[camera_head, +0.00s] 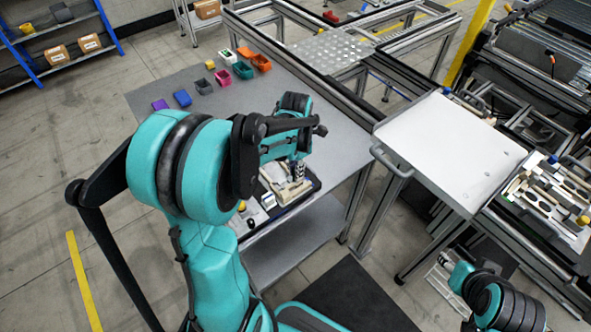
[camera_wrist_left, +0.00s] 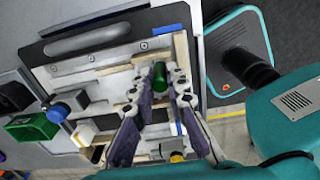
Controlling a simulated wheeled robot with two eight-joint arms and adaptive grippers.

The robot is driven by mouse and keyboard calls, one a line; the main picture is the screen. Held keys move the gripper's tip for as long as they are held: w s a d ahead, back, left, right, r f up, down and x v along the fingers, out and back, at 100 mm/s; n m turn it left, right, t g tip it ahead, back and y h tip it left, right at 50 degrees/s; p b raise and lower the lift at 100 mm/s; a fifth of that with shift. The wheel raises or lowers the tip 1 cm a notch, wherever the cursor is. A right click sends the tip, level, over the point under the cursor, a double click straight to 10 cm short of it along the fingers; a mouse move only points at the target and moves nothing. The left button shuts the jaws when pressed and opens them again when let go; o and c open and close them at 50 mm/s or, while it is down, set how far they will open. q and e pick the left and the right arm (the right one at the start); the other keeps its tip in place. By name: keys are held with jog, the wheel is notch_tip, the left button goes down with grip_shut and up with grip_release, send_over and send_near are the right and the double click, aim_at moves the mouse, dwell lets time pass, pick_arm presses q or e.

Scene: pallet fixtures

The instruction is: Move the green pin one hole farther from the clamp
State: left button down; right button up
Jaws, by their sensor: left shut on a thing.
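The green pin (camera_wrist_left: 160,74) shows in the left wrist view as a short green cylinder between my fingertips. My left gripper (camera_wrist_left: 161,88) is shut on it, above the light wooden and grey pallet fixture (camera_wrist_left: 105,80). The fingers hide the pin's lower end, so I cannot tell whether it sits in a hole. In the head view my left gripper (camera_head: 297,172) is over the same fixture (camera_head: 273,172), largely covered by my arm. I cannot make out which part is the clamp. My right gripper (camera_head: 446,268) is at the lower right, away from the fixture; its fingers are too small to judge.
Several coloured bins (camera_head: 243,70) stand at the table's back. A white-topped cart (camera_head: 450,150) stands to the right.

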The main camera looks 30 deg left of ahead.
pick_arm(q)
jog(key=shift+f+b, duration=0.65)
jog(key=shift+f, duration=0.25)
jog(key=c, duration=1.4)
grip_release()
jog(key=shift+c, duration=0.2)
jog(key=shift+r, duration=0.1)
notch_tip(320, 180, up, 12)
jog(key=shift+f, duration=0.1)
